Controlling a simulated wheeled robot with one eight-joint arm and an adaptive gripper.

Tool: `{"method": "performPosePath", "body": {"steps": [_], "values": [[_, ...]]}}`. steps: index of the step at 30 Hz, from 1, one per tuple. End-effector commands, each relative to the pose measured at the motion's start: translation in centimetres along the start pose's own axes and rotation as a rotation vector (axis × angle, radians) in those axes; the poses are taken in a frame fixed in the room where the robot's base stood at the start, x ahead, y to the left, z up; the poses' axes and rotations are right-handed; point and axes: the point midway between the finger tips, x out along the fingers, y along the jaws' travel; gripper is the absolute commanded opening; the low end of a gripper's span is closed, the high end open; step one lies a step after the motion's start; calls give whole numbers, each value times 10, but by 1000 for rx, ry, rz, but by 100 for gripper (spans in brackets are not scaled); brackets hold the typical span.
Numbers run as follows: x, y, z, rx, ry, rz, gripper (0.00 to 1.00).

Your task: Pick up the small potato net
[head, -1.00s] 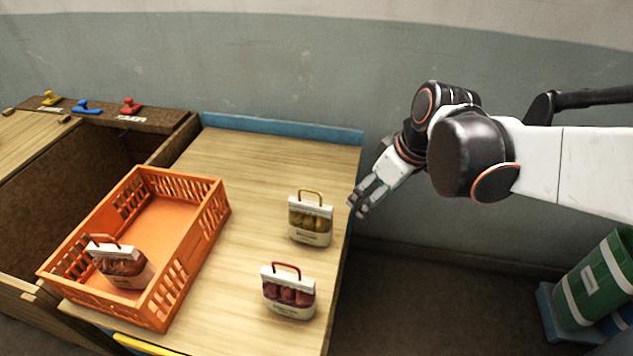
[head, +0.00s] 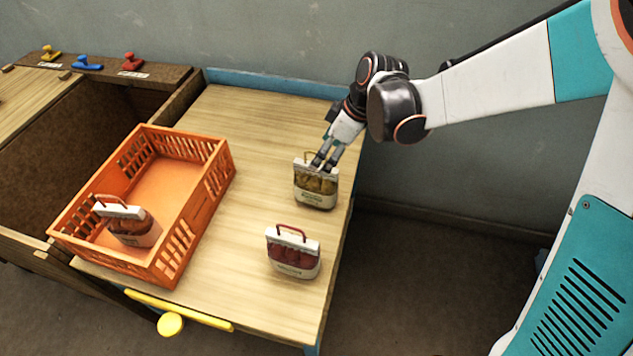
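A small net bag with yellow-brown contents (head: 315,187), which look like potatoes, stands upright near the right edge of the wooden table. It has a white band and a thin yellowish handle. My gripper (head: 320,162) is at its top from the upper right, with its dark fingertips at the handle and upper band. The fingers cover part of the handle, and I cannot tell whether they are closed on it. The bag still stands on the table.
A similar bag with dark red contents (head: 293,254) and a red handle stands nearer the front. An orange crate (head: 205,190) on the left holds a reddish-brown bag (head: 132,226). The table (head: 245,150) is clear between crate and bags. A wall (head: 300,40) is behind.

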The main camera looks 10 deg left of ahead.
Motion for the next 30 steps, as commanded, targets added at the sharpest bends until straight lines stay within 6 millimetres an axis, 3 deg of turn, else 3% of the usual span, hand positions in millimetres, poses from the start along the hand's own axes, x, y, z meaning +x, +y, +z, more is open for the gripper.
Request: {"method": "performPosePath", "body": {"steps": [3,14,22,30], "values": [[24,0,1,-1,0,0,74],[48,0,2,1,0,0,74],[86,1,6,0,0,-1,74],[92,1,5,2,0,0,74]]}}
